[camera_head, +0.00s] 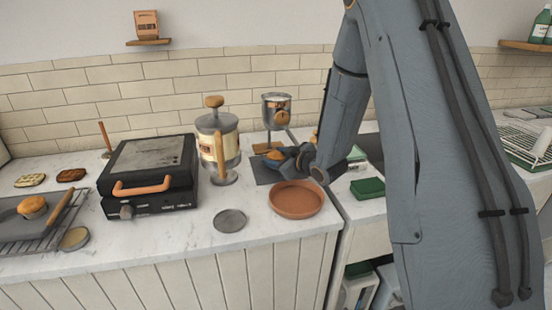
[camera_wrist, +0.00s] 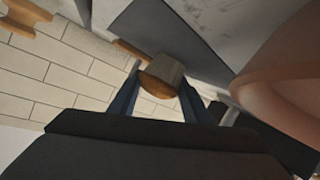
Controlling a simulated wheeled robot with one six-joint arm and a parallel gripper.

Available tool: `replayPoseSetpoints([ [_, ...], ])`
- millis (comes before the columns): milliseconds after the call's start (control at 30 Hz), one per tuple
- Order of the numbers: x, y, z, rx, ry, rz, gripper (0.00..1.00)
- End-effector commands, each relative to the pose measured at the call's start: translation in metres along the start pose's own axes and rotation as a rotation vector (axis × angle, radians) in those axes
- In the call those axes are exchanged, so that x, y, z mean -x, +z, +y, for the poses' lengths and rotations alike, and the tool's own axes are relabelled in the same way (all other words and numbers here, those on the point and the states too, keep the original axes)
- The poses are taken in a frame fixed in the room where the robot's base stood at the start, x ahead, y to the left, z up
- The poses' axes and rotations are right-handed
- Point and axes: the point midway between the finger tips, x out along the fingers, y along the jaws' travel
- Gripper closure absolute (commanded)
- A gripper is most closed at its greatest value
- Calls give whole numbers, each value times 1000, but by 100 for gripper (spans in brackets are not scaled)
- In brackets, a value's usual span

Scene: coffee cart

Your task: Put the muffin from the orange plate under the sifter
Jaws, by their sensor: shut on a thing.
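The muffin (camera_head: 274,154) has an orange-brown top and shows just below the sifter in the head view. In the wrist view the muffin (camera_wrist: 163,76) sits between the two fingers. My gripper (camera_head: 280,157) is shut on it, low over the dark grey mat (camera_head: 266,176); I cannot tell whether the muffin touches the mat. The sifter (camera_head: 276,109) is a metal cup with a wooden knob, held up on a stand at the back of the counter. The orange plate (camera_head: 296,199) is empty, in front of my gripper.
A press-like canister (camera_head: 217,145) with a wooden handle stands left of the mat. A black grill (camera_head: 151,176) is further left, beside a rack with another muffin (camera_head: 33,207). A grey disc (camera_head: 230,220) lies left of the plate. A green box (camera_head: 368,188) is at right.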

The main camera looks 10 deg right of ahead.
Motion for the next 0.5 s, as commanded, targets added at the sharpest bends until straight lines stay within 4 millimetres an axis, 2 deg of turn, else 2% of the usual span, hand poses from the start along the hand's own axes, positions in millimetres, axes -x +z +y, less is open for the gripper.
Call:
replayPoseSetpoints([
  [33, -1, 2, 0, -1, 0, 0, 82],
  [67, -1, 3, -1, -1, 0, -1, 55],
  [167, 0, 2, 0, -1, 1, -1, 38],
  [500, 0, 0, 1, -1, 1, 0, 37],
])
